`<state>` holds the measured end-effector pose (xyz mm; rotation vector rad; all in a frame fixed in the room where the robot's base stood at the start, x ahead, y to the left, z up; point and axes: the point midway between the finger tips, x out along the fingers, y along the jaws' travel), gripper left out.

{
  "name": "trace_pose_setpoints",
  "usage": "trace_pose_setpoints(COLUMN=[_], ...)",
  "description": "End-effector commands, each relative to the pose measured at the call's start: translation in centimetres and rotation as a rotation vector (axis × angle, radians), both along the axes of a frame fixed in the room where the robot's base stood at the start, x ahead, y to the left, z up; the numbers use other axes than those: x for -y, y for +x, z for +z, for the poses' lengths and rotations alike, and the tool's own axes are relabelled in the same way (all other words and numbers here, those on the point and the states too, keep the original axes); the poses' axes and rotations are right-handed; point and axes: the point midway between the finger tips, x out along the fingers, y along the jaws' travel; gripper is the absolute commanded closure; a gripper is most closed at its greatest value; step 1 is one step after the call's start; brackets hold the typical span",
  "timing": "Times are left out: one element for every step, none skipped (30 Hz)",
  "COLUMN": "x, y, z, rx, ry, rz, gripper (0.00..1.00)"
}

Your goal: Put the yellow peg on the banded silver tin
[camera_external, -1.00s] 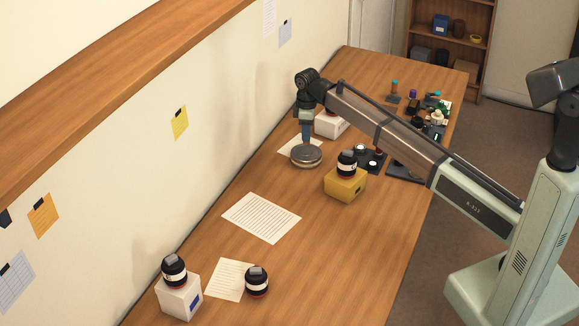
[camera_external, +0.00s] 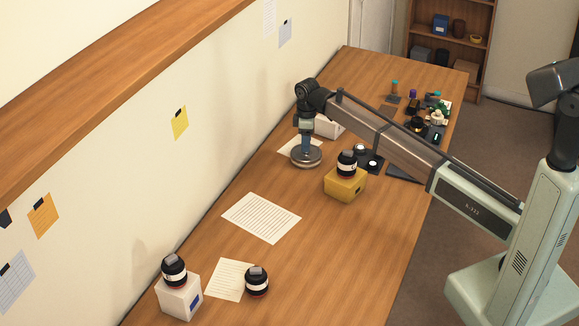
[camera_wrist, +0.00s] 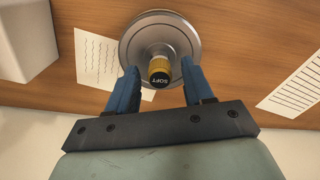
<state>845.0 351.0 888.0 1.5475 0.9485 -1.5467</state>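The silver tin (camera_external: 307,160) is round and flat and lies on the table below my gripper (camera_external: 306,146). In the wrist view the tin (camera_wrist: 187,42) shows ringed bands on its top. The yellow peg (camera_wrist: 158,64), with a dark end marked "SOFT", shows over the middle of the tin, between the blue fingers of my gripper (camera_wrist: 159,76). The fingers are apart, with a gap on each side of the peg. The peg looks upright; its lower end is hidden. I cannot make out the peg in the external view.
A white box (camera_external: 328,127) stands close behind the gripper. A yellow box (camera_external: 346,187) with a black lens (camera_external: 347,163) on it stands to the right. A lined sheet (camera_external: 262,218) lies in front. Several small items stand at the far end of the table.

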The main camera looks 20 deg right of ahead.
Motion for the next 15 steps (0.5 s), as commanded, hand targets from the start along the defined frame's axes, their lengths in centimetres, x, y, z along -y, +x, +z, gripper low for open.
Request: trace_pose_setpoints(x=[0.0, 0.0, 0.0, 0.0, 0.0, 0.0, 0.0, 0.0, 0.0, 0.0, 0.0, 0.0, 0.0, 0.0, 0.0], y=[0.0, 0.0, 0.0, 0.0, 0.0, 0.0, 0.0, 0.0, 0.0, 0.0, 0.0, 0.1, 0.1, 0.1, 0.1], z=[0.0, 0.0, 0.0, 0.0, 0.0, 0.0, 0.1, 0.2, 0.4, 0.6, 0.8, 1.3, 1.7, 2.2, 2.8], rx=[0.0, 0.0, 0.0, 0.0, 0.0, 0.0, 0.0, 0.0, 0.0, 0.0, 0.001, 0.001, 0.002, 0.003, 0.002], ry=[0.0, 0.0, 0.0, 0.0, 0.0, 0.0, 0.0, 0.0, 0.0, 0.001, 0.0, 0.0, 0.001, 0.001, 0.001], rz=[0.0, 0.0, 0.0, 0.0, 0.0, 0.0, 0.0, 0.0, 0.0, 0.0, 0.0, 0.0, 0.0, 0.0, 0.0], gripper=[0.48, 0.48, 0.48, 0.48, 0.48, 0.48, 0.48, 0.48, 0.48, 0.48, 0.48, 0.48, 0.48, 0.48, 0.48])
